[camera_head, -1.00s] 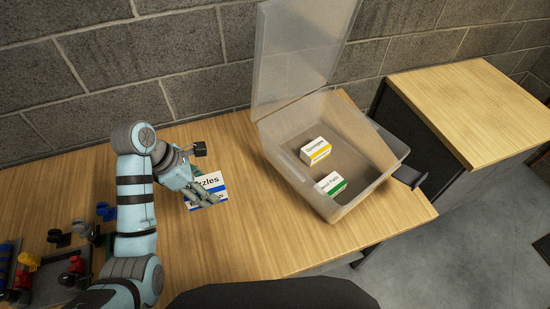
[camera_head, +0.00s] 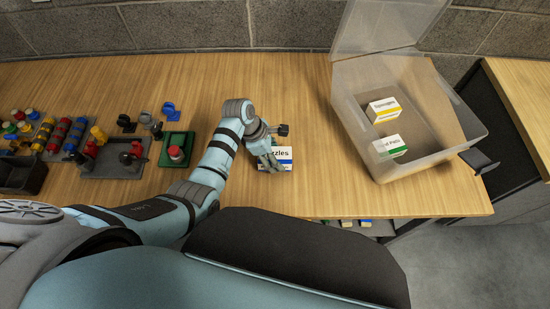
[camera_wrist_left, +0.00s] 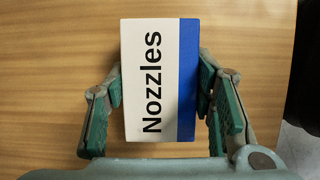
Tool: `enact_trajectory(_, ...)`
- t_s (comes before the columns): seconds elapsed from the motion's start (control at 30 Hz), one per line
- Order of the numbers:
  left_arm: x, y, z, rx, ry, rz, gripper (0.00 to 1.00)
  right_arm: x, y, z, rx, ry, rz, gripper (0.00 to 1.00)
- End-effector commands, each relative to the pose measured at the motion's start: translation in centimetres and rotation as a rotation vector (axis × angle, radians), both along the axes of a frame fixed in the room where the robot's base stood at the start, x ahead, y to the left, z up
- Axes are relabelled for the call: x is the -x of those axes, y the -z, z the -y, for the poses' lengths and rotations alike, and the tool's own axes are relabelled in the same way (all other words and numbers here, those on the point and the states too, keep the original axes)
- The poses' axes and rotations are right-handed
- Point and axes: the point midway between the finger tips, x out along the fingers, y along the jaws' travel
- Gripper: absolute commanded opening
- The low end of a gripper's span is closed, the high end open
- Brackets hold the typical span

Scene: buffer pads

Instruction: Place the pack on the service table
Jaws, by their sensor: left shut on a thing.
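A white pack with a blue stripe, labelled "Nozzles" (camera_head: 285,154), is near the middle of the wooden table (camera_head: 300,100) in the head view. It fills the middle of the left wrist view (camera_wrist_left: 150,50), label facing the camera. My left gripper (camera_head: 270,160) is shut on the pack, with a finger on each side of it. I cannot tell whether the pack touches the table or is held just above it. The arm hides part of the pack in the head view. My right gripper is not in view.
A clear open-lidded bin (camera_head: 362,165) on the right holds a yellow-striped pack (camera_head: 383,109) and a green-striped pack (camera_head: 389,148). Coloured fittings and a grey tray (camera_head: 97,170) stand at left. Another wooden surface (camera_head: 525,95) is at far right. The table behind the gripper is clear.

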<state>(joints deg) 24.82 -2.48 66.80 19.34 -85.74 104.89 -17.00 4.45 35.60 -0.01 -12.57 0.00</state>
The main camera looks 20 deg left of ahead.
Motion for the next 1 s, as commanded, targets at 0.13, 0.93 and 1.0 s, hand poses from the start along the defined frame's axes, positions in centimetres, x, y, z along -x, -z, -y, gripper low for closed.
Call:
enact_trajectory(0.13,-0.1,0.6,0.0,-0.001,0.000,0.002,0.17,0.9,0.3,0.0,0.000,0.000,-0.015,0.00)
enact_trajectory(0.93,0.1,-1.4,-0.7,-0.002,-0.002,0.003,0.70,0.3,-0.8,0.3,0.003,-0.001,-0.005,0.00)
enact_trajectory(1.0,0.2,-3.0,-1.3,-0.001,0.000,0.005,0.70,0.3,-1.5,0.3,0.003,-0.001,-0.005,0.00)
